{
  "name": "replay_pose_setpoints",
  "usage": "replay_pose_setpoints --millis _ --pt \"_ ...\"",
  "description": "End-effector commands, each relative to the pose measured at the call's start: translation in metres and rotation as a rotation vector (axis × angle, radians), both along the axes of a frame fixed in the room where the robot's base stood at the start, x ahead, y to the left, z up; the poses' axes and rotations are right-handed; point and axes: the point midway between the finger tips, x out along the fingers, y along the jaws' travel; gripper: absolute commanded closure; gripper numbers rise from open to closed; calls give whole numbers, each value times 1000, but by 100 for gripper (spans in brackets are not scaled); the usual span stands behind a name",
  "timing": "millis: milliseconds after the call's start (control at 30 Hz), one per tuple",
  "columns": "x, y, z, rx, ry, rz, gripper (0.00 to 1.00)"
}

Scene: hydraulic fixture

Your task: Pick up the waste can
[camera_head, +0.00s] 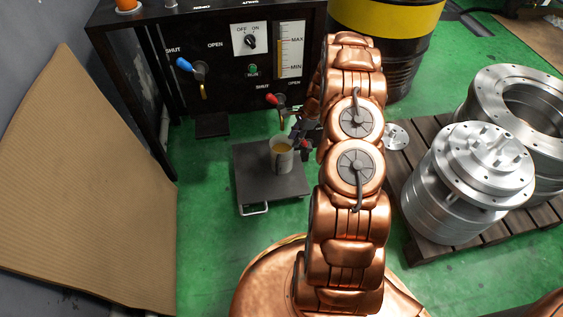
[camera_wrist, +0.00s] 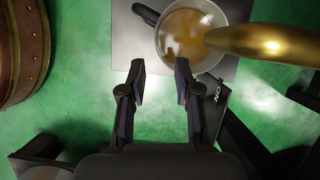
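The waste can (camera_head: 282,164) is a grey metal can with amber liquid in it. It stands upright on a dark square platform (camera_head: 250,189) on the floor. The wrist view shows the can (camera_wrist: 207,63) from above, with a dark handle (camera_wrist: 146,14) at its upper left. A brass spout (camera_wrist: 258,42) reaches over its rim and hides part of the opening. My gripper (camera_wrist: 160,70) is open and empty, its two fingers spread just below the can in the wrist view. In the head view my gripper (camera_head: 302,132) is beside the can's upper right, partly hidden by my arm.
A black hydraulic panel (camera_head: 217,72) stands behind, with a blue-handled valve (camera_head: 184,64) and a red-handled valve (camera_head: 273,99). A pallet (camera_head: 429,247) with metal flanged parts (camera_head: 466,178) is at right. A cardboard sheet (camera_head: 85,190) leans at left. Green floor is clear left of the platform.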

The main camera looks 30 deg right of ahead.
Motion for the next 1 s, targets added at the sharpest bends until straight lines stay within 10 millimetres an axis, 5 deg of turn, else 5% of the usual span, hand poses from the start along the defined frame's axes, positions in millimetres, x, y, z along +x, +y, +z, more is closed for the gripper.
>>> replay_pose_setpoints --millis 1000 --pt "10 35 -103 1 2 -11 68"
